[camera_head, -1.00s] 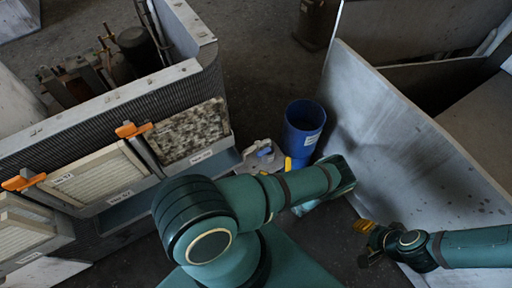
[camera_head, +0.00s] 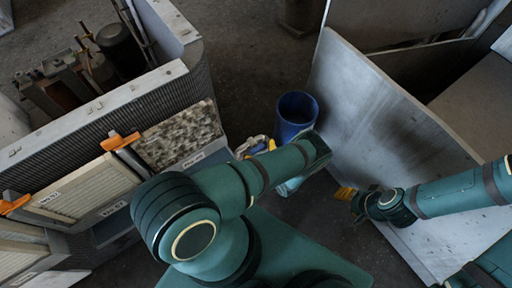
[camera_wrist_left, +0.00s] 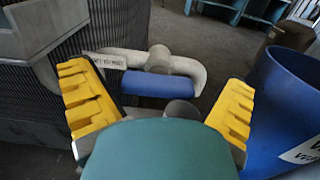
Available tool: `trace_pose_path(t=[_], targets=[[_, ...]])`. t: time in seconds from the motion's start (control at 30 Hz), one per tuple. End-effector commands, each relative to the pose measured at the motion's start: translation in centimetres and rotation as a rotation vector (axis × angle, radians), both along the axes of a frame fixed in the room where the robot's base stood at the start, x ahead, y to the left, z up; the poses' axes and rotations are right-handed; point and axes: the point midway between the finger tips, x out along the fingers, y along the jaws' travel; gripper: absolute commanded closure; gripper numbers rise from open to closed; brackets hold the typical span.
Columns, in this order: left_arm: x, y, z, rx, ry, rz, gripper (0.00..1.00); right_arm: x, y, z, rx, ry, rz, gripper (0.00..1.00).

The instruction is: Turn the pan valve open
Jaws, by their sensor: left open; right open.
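The pan valve has a blue handle (camera_wrist_left: 160,84) that lies across the left wrist view, in front of a pale curved pipe (camera_wrist_left: 190,68) with a small label at its left. In the head view the valve (camera_head: 257,141) is small and partly hidden by my left gripper. My left gripper (camera_wrist_left: 157,82) is open, with one yellow finger on each side of the handle in the picture; I cannot tell if either touches it. In the head view my left gripper (camera_head: 270,146) is mostly hidden by its arm. My right gripper (camera_head: 345,193) is open and empty, low at the right.
A blue bin (camera_head: 296,112) stands just right of the valve, close to my left gripper. The housing with filter panels (camera_head: 178,135) and orange clips (camera_head: 120,141) is at the left. A large grey panel (camera_head: 370,110) slopes at the right, beside my right arm.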

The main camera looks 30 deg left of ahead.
Motion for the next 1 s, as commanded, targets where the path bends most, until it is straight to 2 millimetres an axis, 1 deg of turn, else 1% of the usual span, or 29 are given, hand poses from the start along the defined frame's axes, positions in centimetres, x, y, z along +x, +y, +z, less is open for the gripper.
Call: trace_pose_path(t=[0.1,0.17,0.2,0.27,0.3,0.4,0.73,0.87,1.0], targets=[[0.0,0.0,0.0,0.0,0.0,0.0,0.0,0.0,-0.01,0.0,0.0,0.0,0.0,0.53],[-0.01,0.0,-0.01,0.0,0.0,0.0,0.21,0.0,-0.01,0.0,0.0,0.0,0.0,0.53],[-0.01,0.0,0.0,0.0,0.0,0.0,0.35,0.0,-0.01,0.0,0.0,0.0,0.0,0.53],[-0.01,0.0,-0.01,0.0,0.0,0.0,0.56,0.0,-0.01,0.0,0.0,0.0,0.0,0.53],[-0.01,0.0,-0.01,0.0,0.0,0.001,0.63,0.0,-0.01,0.0,0.0,0.0,0.0,0.53],[-0.01,-0.02,-0.01,-0.001,0.0,0.0,0.64,0.0,0.0,0.0,0.0,0.0,0.0,0.53],[-0.04,-0.07,-0.04,-0.008,-0.015,0.0,0.65,0.01,0.0,0.0,0.0,0.0,0.0,0.53],[-0.07,-0.08,-0.04,-0.024,-0.054,0.0,0.65,0.01,0.0,0.0,0.0,0.0,0.0,0.53],[-0.12,-0.08,-0.06,-0.055,-0.128,0.0,0.65,0.01,0.0,0.0,0.0,0.0,0.0,0.53]])
